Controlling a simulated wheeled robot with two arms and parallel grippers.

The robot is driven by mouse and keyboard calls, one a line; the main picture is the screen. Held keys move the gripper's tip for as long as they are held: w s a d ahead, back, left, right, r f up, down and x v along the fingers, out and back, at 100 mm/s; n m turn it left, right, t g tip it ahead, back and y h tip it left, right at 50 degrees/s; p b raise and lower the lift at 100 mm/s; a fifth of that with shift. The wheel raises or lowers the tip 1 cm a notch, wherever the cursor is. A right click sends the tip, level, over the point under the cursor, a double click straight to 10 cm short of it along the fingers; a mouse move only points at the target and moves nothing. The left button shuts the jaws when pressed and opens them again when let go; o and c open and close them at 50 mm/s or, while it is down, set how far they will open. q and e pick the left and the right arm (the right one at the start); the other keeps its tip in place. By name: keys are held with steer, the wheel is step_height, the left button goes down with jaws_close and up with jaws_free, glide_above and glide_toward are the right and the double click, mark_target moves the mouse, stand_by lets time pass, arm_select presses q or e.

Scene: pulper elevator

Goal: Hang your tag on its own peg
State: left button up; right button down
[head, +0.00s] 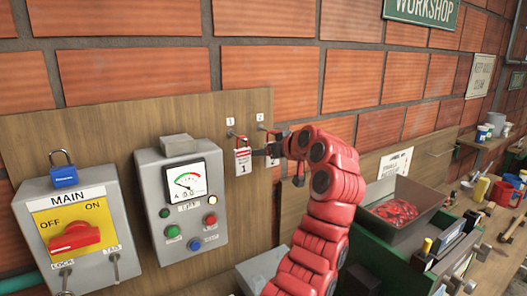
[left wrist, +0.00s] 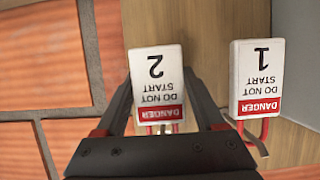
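My left gripper (head: 268,151) is at the tag board. In the left wrist view its two dark fingers (left wrist: 158,82) meet the side edges of the white and red tag 2 (left wrist: 157,85), so it looks shut on that tag. Tag 2 hangs nearly upright, with its red loop by the peg; whether the loop is around the peg cannot be told. Tag 1 (head: 243,161) hangs from the peg labelled 1 (head: 231,134), beside tag 2, and shows in the left wrist view (left wrist: 257,80). The peg labelled 2 (head: 262,129) is just above my gripper. My right gripper is not seen.
A grey gauge box (head: 182,205) and a main switch box (head: 75,225) with a blue padlock (head: 64,175) stand left of the pegs. Tag 1 is close beside my left gripper.

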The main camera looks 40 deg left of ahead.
arm_select(q)
steer(key=shift+o, duration=1.2)
